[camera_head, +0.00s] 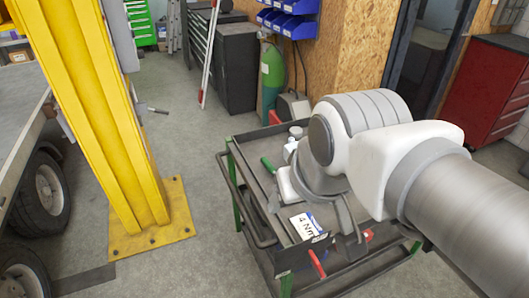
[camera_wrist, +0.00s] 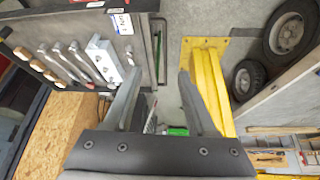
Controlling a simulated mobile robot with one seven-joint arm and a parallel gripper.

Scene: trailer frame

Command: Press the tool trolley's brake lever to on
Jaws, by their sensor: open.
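The tool trolley (camera_head: 262,251) is a dark cart with green corner posts, and it stands in the middle of the head view. A red lever-like bar (camera_head: 317,263) hangs at its near end, under the white label. I cannot clearly tell whether it is the brake lever or which position it is in. My gripper (camera_head: 312,222) is above the trolley's near end, partly hidden by my wrist. In the wrist view my gripper (camera_wrist: 160,76) is open and empty, its two dark fingers apart. The trolley top (camera_wrist: 105,20) fills that view's upper left.
Several hand tools and a light block (camera_wrist: 103,60) lie on the trolley top. A yellow post (camera_head: 100,110) on a floor plate stands left, beside a trailer with wheels (camera_head: 42,190). A green gas cylinder (camera_head: 272,75) stands behind. Floor between post and trolley is clear.

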